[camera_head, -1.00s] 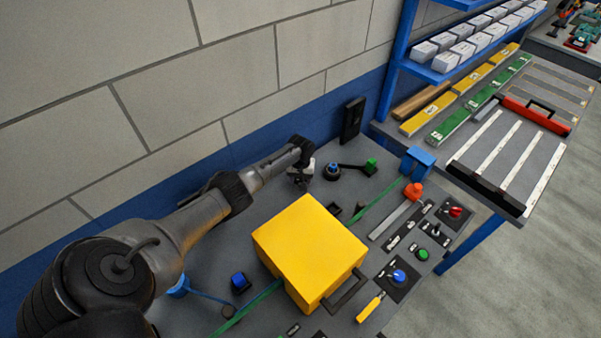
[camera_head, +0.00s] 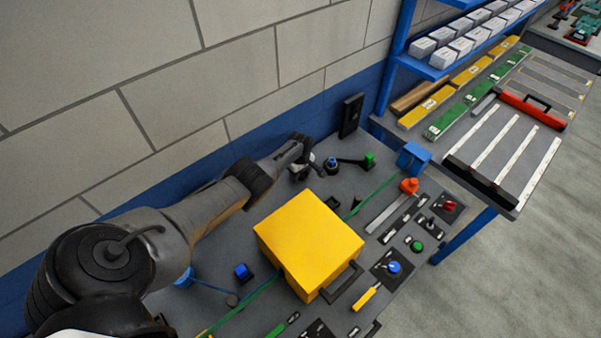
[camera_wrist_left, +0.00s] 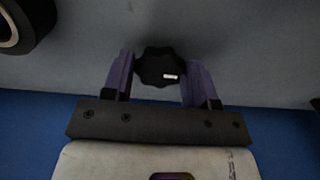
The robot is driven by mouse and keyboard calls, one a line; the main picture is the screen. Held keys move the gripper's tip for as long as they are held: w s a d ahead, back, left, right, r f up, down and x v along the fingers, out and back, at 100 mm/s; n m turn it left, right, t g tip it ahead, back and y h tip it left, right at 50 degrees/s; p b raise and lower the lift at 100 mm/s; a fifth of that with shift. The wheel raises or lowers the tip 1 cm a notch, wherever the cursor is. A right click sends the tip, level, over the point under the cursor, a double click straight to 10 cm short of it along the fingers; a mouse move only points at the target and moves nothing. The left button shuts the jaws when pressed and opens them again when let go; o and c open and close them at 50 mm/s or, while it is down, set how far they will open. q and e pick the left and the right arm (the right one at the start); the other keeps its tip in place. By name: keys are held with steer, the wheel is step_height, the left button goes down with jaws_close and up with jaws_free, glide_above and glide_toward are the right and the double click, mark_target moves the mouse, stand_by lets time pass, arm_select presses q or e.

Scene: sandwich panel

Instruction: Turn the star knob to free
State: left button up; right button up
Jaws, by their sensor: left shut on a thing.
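The black star knob (camera_wrist_left: 158,64) has a lobed rim and a small white mark. In the left wrist view it sits between the two purple fingers of my left gripper (camera_wrist_left: 158,78), which is shut on it. In the head view my left gripper (camera_head: 304,172) is at the back of the grey panel, close to the wall and left of a small blue knob. The star knob is hidden there by the gripper. My right gripper is not in view.
A large yellow box (camera_head: 308,240) with a dark handle stands on the panel (camera_head: 215,270), in front of my left forearm. The wall is close behind the arm.

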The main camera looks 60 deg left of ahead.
arm_select(q)
steer(key=shift+n, duration=0.4)
steer(key=o, duration=0.9)
steer(key=shift+a, duration=0.1)
steer(key=shift+r, duration=0.1)
steer(key=shift+r+p, duration=4.2)
steer(key=shift+r, duration=2.65)
